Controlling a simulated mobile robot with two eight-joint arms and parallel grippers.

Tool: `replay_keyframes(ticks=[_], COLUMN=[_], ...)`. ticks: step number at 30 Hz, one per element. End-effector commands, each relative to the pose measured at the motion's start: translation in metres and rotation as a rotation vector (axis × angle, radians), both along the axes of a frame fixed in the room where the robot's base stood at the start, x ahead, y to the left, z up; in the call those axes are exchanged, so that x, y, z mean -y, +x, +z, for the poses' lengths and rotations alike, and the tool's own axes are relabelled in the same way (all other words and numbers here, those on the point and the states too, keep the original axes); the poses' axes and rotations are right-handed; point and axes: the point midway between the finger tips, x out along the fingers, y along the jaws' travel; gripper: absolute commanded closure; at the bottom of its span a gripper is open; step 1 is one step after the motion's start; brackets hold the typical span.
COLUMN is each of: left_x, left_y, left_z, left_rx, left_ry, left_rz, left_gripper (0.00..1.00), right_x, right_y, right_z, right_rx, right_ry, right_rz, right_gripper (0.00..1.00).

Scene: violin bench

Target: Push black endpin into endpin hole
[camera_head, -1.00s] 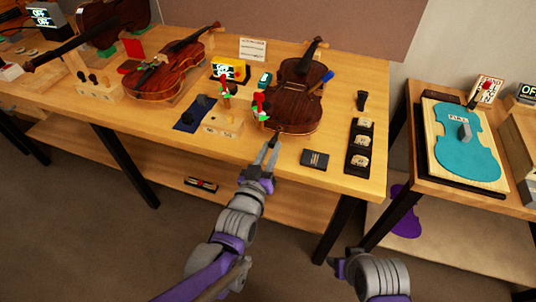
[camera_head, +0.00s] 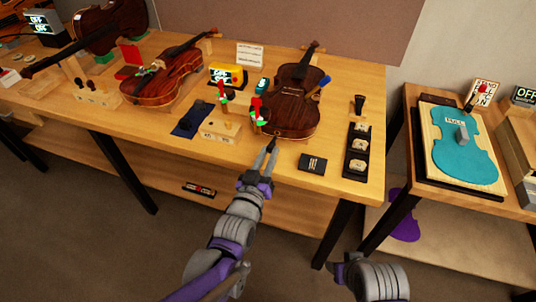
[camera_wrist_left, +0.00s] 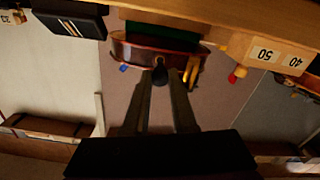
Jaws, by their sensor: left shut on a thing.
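A brown violin (camera_head: 290,112) lies on the bench at centre right, its lower end toward me. My left gripper (camera_head: 271,148) is at the bench's front edge, just in front of that end. In the left wrist view the fingers (camera_wrist_left: 162,82) are shut on the small black endpin (camera_wrist_left: 160,72). The violin's lower end (camera_wrist_left: 132,50) is right behind the endpin in that view. I cannot tell whether they touch. My right gripper is out of view; only part of my right arm shows.
A wooden block (camera_head: 220,128) stands left of the violin, with red and green clamps (camera_head: 259,113) beside the violin's edge. A small black box (camera_head: 312,163) and a black tray (camera_head: 357,160) lie to the right. Another violin (camera_head: 163,82) lies farther left.

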Motion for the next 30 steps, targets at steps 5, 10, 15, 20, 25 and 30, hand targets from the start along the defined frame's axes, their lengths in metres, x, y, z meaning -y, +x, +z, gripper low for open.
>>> replay_keyframes(ticks=[5,10,15,20,25,30], left_x=[0.0,0.0,0.0,0.001,0.002,0.004], left_y=[0.0,0.0,0.0,0.003,0.007,0.011], left_z=[0.0,0.0,0.0,0.0,0.0,0.0], left_rx=[0.0,0.0,0.0,0.0,0.0,0.0], left_ry=[0.0,0.0,0.0,0.0,0.0,0.0], left_rz=[0.0,0.0,0.0,0.0,0.0,0.0], left_gripper=[1.0,1.0,1.0,1.0,1.0,1.0], right_x=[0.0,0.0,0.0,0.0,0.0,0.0], right_y=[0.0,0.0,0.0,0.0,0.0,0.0], right_z=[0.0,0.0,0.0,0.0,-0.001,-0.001], right_rx=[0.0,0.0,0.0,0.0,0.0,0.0], right_ry=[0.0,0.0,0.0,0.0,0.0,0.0], right_rz=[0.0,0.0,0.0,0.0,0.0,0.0], right_gripper=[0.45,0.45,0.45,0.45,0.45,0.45])
